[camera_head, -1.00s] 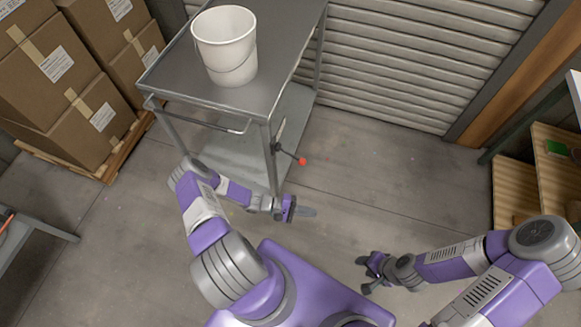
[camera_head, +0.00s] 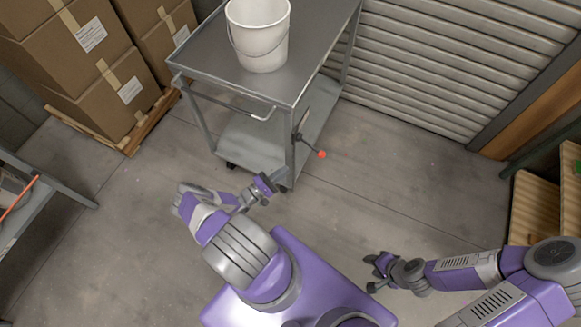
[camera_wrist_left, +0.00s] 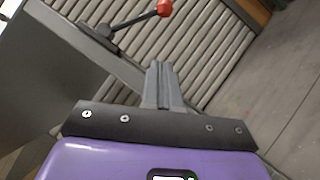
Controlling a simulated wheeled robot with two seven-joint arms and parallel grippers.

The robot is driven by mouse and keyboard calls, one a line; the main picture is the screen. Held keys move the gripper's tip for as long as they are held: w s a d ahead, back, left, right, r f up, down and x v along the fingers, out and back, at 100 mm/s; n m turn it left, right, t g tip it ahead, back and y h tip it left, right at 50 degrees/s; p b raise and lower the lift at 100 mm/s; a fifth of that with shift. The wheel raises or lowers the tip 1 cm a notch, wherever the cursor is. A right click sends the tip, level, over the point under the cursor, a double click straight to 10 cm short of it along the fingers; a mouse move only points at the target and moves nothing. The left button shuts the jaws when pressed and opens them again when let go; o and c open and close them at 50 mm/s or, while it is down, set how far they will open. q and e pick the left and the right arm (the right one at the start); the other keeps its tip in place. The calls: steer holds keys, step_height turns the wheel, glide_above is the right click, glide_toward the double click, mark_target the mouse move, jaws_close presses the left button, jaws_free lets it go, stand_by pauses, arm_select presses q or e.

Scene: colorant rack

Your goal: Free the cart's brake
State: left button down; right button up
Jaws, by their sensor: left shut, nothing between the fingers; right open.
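The grey metal cart (camera_head: 205,62) stands at the upper middle in the head view. Its brake lever, a dark rod with a red knob (camera_head: 321,154), sticks out to the right from the cart's near right leg. In the left wrist view the lever's red knob (camera_wrist_left: 165,8) is at the top, beyond the fingers and apart from them. My left gripper (camera_head: 272,181) is shut and empty, low beside the near right leg, below and left of the knob. Its fingers (camera_wrist_left: 161,85) show together in the left wrist view. My right gripper (camera_head: 372,272) is open and empty over the floor at lower right.
A white bucket (camera_head: 262,45) stands on the cart's top. Stacked cardboard boxes (camera_head: 85,75) on a pallet are at the left. A ribbed shutter (camera_head: 440,75) closes the back. A wooden shelf (camera_head: 533,210) is at the right. Floor right of the cart is clear.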

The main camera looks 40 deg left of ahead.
arm_select(q)
steer(key=w+d+r, duration=0.4)
steer(key=w+d, duration=0.1)
steer(key=w, duration=0.4)
steer(key=shift+w+d, duration=0.15)
steer(key=shift+d, duration=0.15)
arm_select(e)
steer(key=shift+r, duration=0.25)
